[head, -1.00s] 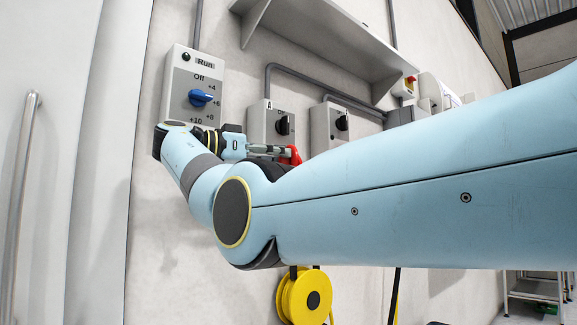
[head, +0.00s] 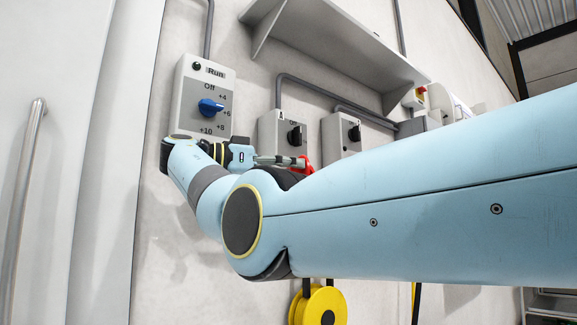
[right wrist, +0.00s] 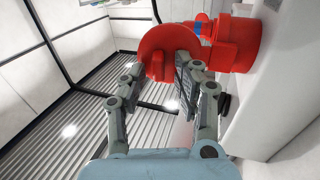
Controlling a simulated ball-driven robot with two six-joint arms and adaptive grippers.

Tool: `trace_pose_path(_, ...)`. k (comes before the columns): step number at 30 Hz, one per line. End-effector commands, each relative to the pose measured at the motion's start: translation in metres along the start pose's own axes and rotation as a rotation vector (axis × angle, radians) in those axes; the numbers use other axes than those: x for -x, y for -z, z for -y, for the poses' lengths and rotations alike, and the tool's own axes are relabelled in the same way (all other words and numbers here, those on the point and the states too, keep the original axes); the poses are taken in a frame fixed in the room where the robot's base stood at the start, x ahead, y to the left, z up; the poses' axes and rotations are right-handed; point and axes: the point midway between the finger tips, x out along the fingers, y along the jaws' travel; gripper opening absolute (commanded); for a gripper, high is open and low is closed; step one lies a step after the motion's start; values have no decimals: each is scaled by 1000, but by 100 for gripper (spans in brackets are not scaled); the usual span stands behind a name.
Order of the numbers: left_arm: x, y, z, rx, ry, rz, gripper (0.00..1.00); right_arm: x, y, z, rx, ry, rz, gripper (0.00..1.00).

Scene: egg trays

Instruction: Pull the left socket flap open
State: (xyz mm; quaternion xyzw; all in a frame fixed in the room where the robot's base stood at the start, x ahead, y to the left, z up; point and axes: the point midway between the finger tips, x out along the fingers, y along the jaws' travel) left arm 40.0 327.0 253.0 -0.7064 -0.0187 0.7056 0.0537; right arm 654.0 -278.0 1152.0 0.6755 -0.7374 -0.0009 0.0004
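A red socket (right wrist: 238,45) is on the wall at the upper right of the right wrist view. Its round red flap (right wrist: 160,42) stands out to the left of the socket body. My right gripper (right wrist: 162,72) is at the flap with its fingers apart. The left fingertip is by the flap's left edge, and the right finger overlaps its lower right side; I cannot tell whether either touches. In the head view, part of the red socket (head: 306,167) shows behind my right arm, beside the gripper (head: 295,161). My left gripper is not in view.
A grey control box with a blue knob (head: 210,107) is on the wall above my right wrist. Two smaller switch boxes (head: 270,126) (head: 338,136) are above the socket. A shelf (head: 340,40) is higher up. A yellow reel (head: 318,305) hangs below my arm.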

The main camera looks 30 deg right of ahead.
Motion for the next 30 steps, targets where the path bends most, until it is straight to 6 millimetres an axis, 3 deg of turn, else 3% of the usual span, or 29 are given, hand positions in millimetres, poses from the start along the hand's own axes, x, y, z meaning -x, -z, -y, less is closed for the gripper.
trace_pose_path(11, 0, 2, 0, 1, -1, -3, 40, 0, 9, 0, -2, 0, -1, 35)
trace_pose_path(21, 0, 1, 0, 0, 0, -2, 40, 0, 82, -1, -2, -1, -2, 35)
trace_pose_path(30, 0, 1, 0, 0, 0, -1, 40, 0, 98, 0, 1, 0, -1, 35)
